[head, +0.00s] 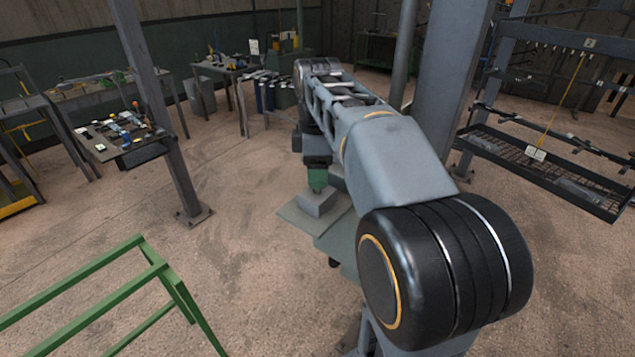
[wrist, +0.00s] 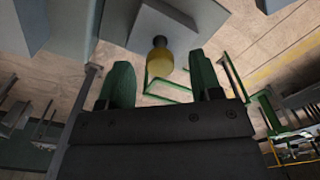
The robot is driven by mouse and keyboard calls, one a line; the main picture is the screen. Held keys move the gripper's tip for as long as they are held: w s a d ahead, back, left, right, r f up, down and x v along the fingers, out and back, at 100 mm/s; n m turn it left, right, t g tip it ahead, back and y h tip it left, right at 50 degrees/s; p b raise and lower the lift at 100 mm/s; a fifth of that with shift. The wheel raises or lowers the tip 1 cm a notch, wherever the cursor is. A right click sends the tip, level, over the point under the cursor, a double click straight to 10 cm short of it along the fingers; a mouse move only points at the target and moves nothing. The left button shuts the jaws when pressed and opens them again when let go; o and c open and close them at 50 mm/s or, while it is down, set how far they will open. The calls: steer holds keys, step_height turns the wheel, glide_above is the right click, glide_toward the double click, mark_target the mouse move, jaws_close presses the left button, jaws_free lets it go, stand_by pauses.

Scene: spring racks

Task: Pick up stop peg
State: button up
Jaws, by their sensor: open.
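A yellow knob-like piece with a dark stem, which looks like the stop peg (wrist: 160,65), shows in the wrist view at a grey block. My gripper (wrist: 160,70) is open, its green fingers apart on the left and right of the yellow piece in the picture. I see no finger closed on it, and cannot tell how deep it lies between them. In the head view my gripper (head: 317,189) points down just over the grey block (head: 316,203). The peg cannot be made out there.
The block stands on a flat grey-green plate (head: 295,222). A green rail frame (head: 150,272) is at the lower left, and a post (head: 160,120) stands behind it. A cluttered bench (head: 125,140) is at left, a wire rack (head: 530,160) at right. The floor between is clear.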

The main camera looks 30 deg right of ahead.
steer(key=shift+f, duration=1)
steer(key=shift+c, duration=0.3)
steer(key=c, duration=1)
steer(key=shift+r, duration=0.1)
